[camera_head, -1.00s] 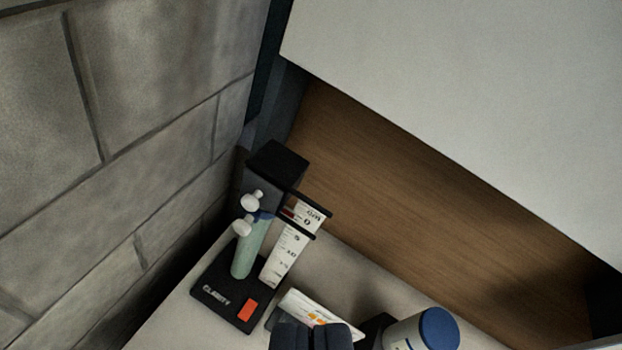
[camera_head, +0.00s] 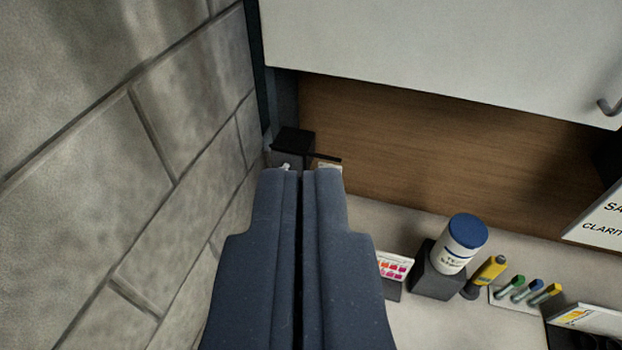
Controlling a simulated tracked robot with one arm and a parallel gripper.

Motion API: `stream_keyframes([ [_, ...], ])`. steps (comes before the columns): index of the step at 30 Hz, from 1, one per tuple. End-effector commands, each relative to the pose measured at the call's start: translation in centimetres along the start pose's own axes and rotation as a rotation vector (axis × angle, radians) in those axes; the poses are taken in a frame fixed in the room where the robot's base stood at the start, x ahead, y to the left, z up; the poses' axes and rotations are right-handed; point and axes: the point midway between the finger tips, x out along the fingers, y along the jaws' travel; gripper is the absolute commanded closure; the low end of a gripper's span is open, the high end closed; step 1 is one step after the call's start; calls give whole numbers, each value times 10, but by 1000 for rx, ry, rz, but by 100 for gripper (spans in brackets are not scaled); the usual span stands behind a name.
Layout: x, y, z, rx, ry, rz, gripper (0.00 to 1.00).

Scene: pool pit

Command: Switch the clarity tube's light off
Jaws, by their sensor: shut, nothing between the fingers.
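The clarity tube's stand shows only by its black top block (camera_head: 293,141) and a thin dark arm beside it, at the back left against the stone wall. Its base, the red switch, the tube and most of the printed scale are hidden behind my gripper. My gripper (camera_head: 300,175) is shut and empty, with its two dark fingers side by side. The fingertips overlap the stand in the picture; I cannot tell whether they touch it. Whether the light is on cannot be told.
A white bottle with a blue lid (camera_head: 460,243) stands in a black holder, with a colour card (camera_head: 393,267) to its left. A yellow bottle (camera_head: 487,274) and several capped vials (camera_head: 528,290) lie to the right. A stone wall (camera_head: 190,130) is left; a white cabinet (camera_head: 450,45) hangs above.

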Motion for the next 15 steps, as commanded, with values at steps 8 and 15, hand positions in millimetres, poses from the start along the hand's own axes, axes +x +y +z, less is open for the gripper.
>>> stream_keyframes([
  [8, 39, -5, 30, 12, -59, 21, 100],
  [15, 122, -12, 109, 50, -191, 74, 100],
])
